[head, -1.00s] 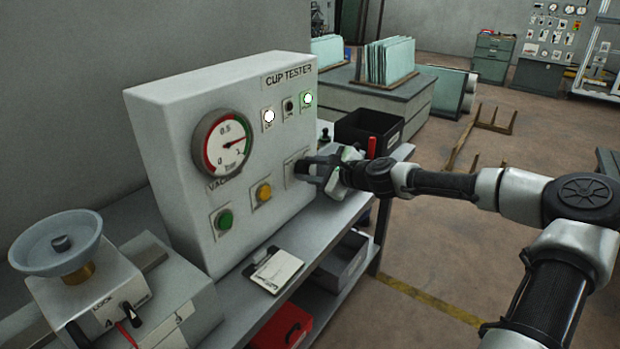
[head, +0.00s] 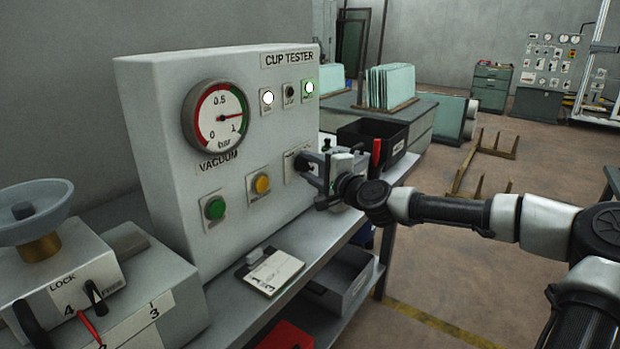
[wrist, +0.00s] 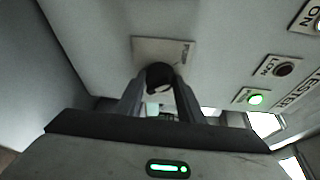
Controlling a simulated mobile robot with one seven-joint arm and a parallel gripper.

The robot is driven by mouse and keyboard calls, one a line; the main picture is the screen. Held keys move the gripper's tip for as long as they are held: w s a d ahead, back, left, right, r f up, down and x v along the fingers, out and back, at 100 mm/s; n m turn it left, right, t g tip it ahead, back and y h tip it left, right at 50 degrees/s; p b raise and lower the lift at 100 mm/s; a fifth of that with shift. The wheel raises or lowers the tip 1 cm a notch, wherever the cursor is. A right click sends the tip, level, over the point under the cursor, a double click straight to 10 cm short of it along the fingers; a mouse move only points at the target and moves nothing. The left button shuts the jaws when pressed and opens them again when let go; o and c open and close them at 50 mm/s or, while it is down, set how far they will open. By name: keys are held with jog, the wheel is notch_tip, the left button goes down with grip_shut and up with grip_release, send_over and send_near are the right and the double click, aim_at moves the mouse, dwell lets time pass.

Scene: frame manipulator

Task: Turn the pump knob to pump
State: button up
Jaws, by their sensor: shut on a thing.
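The white cup tester box (head: 160,120) stands on the bench, with a vacuum gauge (head: 217,116) whose needle points right, near the 1 mark. In the wrist view, the black pump knob (wrist: 159,72) sits on a pale label plate (wrist: 150,48). My gripper's two fingers (wrist: 160,84) are shut on the knob, one on each side. In the head view, my gripper (head: 310,168) is at the panel's lower right and hides the knob.
A white lamp (head: 267,98) and a green lamp (head: 309,87) are lit above. Green (head: 214,208) and amber (head: 261,184) buttons sit left of my gripper. A black bin (head: 374,133) stands close behind it. A clipboard (head: 272,271) lies on the bench.

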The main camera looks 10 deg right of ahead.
jog(key=shift+f+n+b, duration=0.15)
jog(key=shift+n+b, duration=0.25)
jog(key=shift+b, duration=0.1)
jog(key=o, duration=1.1)
jog(key=shift+t, duration=0.3)
jog(key=shift+c, duration=0.2)
jog(key=shift+s, duration=0.15)
jog(key=p+v, duration=0.3)
jog(key=v, duration=1.4)
jog(key=shift+s, duration=0.1)
